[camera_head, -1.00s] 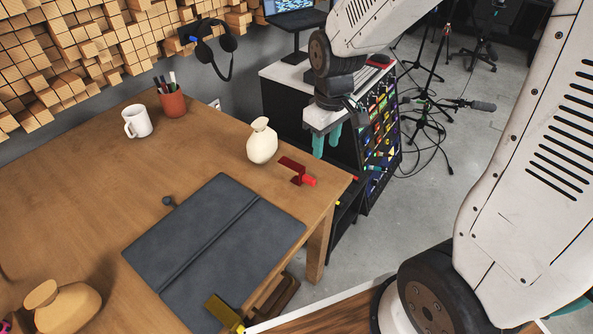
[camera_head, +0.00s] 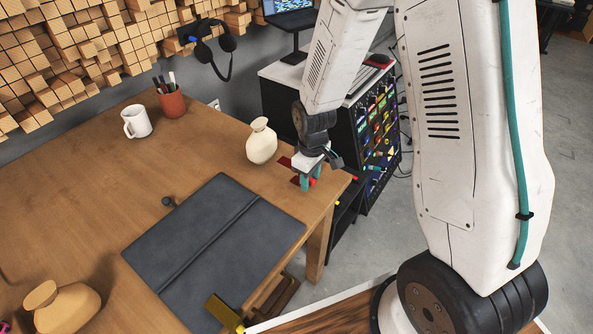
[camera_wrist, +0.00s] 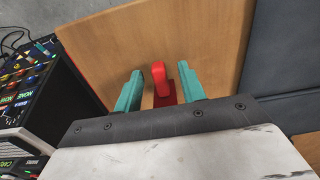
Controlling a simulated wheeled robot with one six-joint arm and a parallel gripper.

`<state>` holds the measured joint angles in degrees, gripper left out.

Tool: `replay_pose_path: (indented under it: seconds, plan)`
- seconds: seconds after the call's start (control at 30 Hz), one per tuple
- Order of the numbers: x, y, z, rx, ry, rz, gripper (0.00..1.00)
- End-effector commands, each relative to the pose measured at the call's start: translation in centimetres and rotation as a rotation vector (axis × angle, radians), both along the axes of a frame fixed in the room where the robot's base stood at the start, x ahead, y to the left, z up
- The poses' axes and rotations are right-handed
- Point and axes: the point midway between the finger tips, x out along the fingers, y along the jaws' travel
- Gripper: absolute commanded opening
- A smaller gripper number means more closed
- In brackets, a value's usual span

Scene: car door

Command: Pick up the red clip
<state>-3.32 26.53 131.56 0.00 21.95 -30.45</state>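The red clip (camera_head: 285,162) lies on the wooden table near its right corner, partly hidden behind my gripper (camera_head: 309,182) in the head view. In the wrist view the clip (camera_wrist: 160,80) shows between the two teal fingers of my gripper (camera_wrist: 160,92). The fingers are apart, with bare wood visible between the left finger and the clip.
A cream vase (camera_head: 262,141) stands close to the left of the clip. A dark grey mat (camera_head: 215,240) lies in front, with a yellow clip (camera_head: 222,311) at its near edge. A white mug (camera_head: 137,121) and a pen cup (camera_head: 172,103) stand farther back. The table edge is close on the right.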

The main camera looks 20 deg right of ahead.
Motion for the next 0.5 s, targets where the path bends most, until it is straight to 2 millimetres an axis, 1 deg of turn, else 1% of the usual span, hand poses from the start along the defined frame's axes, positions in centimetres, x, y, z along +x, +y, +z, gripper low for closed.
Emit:
replay_pose_path:
  seconds: [0.03,0.1,0.33,0.37,0.4,0.47,0.5]
  plan:
    - [-0.04,0.00,-0.57,0.000,0.001,0.000,0.40]
    - [-0.01,-0.01,-0.94,0.000,0.000,0.000,0.40]
    - [0.00,-0.01,-1.03,0.001,-0.001,0.000,0.40]
    - [0.00,-0.01,-1.03,0.001,-0.001,0.000,0.34]
    - [0.00,-0.01,-1.03,0.001,-0.001,0.000,0.23]
    - [0.00,-0.01,-1.02,0.001,-0.001,0.000,0.07]
    - [0.00,-0.01,-1.02,0.001,-0.001,0.000,0.00]
